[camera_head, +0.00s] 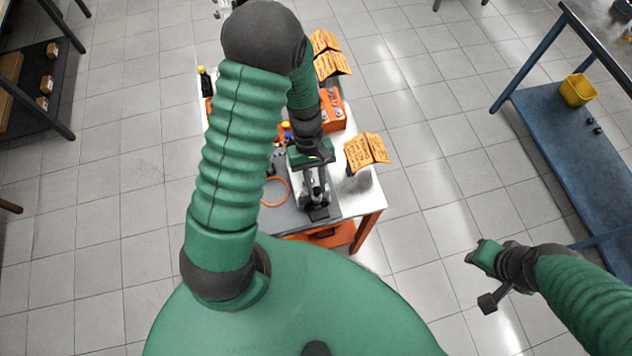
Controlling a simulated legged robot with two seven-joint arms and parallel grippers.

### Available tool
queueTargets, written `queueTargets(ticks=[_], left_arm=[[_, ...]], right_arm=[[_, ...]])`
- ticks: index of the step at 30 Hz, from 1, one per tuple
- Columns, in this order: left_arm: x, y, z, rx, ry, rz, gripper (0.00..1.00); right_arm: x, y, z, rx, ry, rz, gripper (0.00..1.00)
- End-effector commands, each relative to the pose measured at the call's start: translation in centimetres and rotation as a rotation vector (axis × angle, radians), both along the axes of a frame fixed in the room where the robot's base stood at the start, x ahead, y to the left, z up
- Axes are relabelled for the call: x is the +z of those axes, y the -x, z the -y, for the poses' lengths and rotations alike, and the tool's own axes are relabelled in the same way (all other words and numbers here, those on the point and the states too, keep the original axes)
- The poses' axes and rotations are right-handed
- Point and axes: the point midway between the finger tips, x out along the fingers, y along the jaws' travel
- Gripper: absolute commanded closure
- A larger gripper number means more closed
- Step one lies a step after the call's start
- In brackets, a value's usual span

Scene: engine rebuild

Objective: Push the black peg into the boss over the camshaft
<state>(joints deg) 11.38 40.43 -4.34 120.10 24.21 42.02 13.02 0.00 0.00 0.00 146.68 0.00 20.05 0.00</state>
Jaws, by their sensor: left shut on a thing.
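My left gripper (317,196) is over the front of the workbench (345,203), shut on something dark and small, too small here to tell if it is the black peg. A dark and grey metal part lies around and under its fingers; I cannot make out the boss or the camshaft apart from it. My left arm hides much of the bench's left side. My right gripper (488,303) hangs out over the floor at the right, far from the bench; its fingers are too unclear to tell open from shut.
An orange ring (275,192) lies left of the gripper. An orange box (333,110) stands farther back. An open orange manual (366,150) stands at the bench's right edge, with others behind. A blue shelf (560,140) with a yellow bucket (578,90) is far right.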

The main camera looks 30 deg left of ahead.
Motion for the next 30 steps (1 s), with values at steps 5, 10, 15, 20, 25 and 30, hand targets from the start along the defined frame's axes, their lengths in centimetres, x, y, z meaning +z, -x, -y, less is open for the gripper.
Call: queueTargets(ticks=[5,10,15,20,25,30], left_arm=[[-0.3,0.0,0.0,0.0,0.0,0.0,1.0],[-0.6,0.0,0.0,0.0,0.0,0.0,1.0],[-0.9,0.0,0.0,0.0,0.0,0.0,1.0],[-1.1,0.0,0.0,0.0,0.0,0.0,1.0],[-1.4,0.0,0.0,0.0,0.0,0.0,1.0],[-1.6,0.0,0.0,0.0,0.0,0.0,1.0]], right_arm=[[-0.2,0.0,0.0,0.0,0.0,0.0,0.64],[-0.4,0.0,0.0,0.0,0.0,0.0,0.64],[-0.6,0.0,0.0,0.0,0.0,0.0,0.64],[-0.7,0.0,0.0,0.0,0.0,0.0,0.64],[-0.9,0.0,0.0,0.0,0.0,0.0,0.64],[-1.1,0.0,0.0,0.0,0.0,0.0,0.64]])
